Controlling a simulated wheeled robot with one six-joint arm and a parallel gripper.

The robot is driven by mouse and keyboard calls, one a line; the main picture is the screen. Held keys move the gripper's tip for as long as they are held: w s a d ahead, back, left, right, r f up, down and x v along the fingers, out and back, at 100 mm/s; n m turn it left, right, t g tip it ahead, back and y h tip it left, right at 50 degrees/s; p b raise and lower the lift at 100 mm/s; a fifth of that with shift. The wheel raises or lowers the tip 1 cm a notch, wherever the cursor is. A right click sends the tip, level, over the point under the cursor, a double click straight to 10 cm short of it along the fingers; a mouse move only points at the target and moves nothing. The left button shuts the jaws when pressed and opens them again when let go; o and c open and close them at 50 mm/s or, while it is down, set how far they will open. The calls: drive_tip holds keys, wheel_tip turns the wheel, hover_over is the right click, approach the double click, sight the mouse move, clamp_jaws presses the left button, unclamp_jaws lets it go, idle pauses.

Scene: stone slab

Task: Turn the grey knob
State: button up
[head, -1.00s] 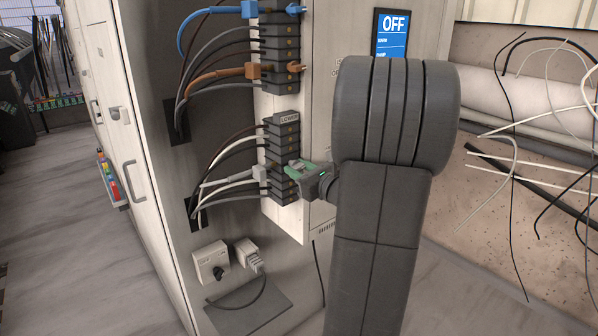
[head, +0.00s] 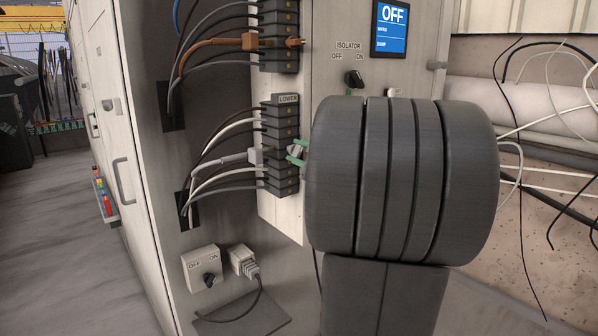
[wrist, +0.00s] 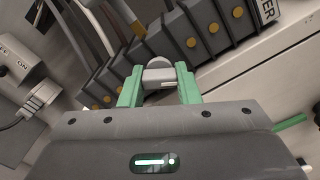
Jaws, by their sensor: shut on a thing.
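The grey knob (head: 295,149) sticks out from the front of the lower terminal block (head: 280,132), in line with a grey plug (head: 255,156) on the block's left side. My gripper (head: 297,152) is at the block's front face with its green fingers on either side of the knob. In the wrist view my gripper (wrist: 158,84) is shut on the grey knob (wrist: 158,75), which shows as a pale piece between the fingertips. My dark arm hides the rest of the gripper in the head view. The knob's exact angle cannot be told.
A screen (head: 392,28) reads OFF. A black isolator knob (head: 354,79) is above my arm. An upper block has an orange plug (head: 250,41). A switch box (head: 202,268) and a white plug (head: 244,262) are low on the cabinet. Loose cables (head: 530,120) hang at right.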

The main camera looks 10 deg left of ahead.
drive_tip(key=n+b, duration=0.4)
drive_tip(key=b, duration=0.1)
drive_tip(key=n+b, duration=0.2)
drive_tip(key=b, duration=0.1)
drive_tip(key=shift+f, duration=0.25)
drive_tip(key=n+b, duration=0.5)
drive_tip(key=b, duration=0.1)
drive_tip(key=shift+r+n+b, duration=0.2)
drive_tip(key=shift+n+b, duration=0.15)
drive_tip(key=shift+n, duration=0.05)
drive_tip(key=n+b, duration=0.4)
drive_tip(key=shift+r, duration=0.15)
drive_tip(key=shift+r+n+b, duration=0.15)
drive_tip(key=shift+n+b, duration=0.55)
drive_tip(key=shift+n, duration=0.3)
drive_tip(key=shift+r, duration=0.1)
drive_tip(key=shift+s, duration=0.1)
drive_tip(key=o, duration=0.7)
